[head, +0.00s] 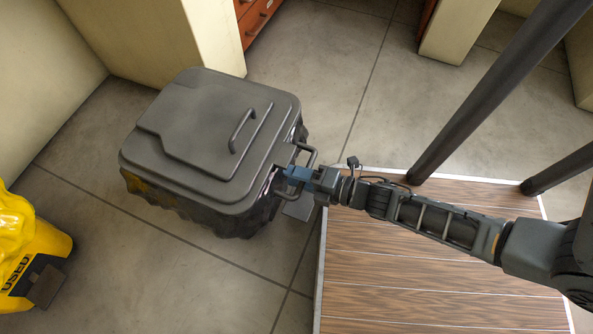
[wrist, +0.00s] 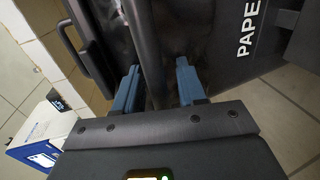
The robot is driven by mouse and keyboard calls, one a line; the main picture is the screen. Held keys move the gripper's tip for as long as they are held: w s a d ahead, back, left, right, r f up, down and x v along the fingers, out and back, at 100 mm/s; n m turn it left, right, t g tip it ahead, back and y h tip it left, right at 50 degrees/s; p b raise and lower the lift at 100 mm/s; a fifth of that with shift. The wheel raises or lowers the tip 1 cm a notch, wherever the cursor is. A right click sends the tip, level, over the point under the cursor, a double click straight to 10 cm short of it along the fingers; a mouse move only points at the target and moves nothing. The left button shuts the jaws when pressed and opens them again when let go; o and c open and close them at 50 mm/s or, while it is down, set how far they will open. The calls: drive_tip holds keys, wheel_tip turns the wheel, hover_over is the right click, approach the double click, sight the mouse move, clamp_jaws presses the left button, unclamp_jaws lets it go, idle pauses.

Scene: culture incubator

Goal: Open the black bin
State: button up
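The black bin (head: 200,205) stands on the floor left of centre in the head view. Its dark lid (head: 165,130) lies flat and closed on top. A raised handle (head: 243,130) is on the lid, and a second handle (head: 307,152) sticks out at the bin's right side. My gripper (head: 283,176) is at that right edge, beside the side handle. In the wrist view, my gripper's blue fingers (wrist: 158,82) stand apart on either side of a dark bar (wrist: 148,50), with a gap on the right. The bin's side shows "PAPE" lettering (wrist: 248,28). Exact finger contact is unclear.
A yellow bin (head: 30,250) marked "USED" stands at the lower left. A wood-planked platform (head: 430,285) lies under my arm at the right. Cream walls (head: 140,40) and a red drawer unit (head: 258,18) stand behind the black bin. A blue-and-white box (wrist: 40,135) shows in the wrist view.

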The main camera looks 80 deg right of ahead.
drive_tip(key=p+v, duration=0.1)
drive_tip(key=v, duration=0.6)
drive_tip(key=shift+s+p, duration=0.3)
drive_tip(key=shift+s, duration=0.05)
drive_tip(key=shift+a, duration=0.15)
idle(0.3)
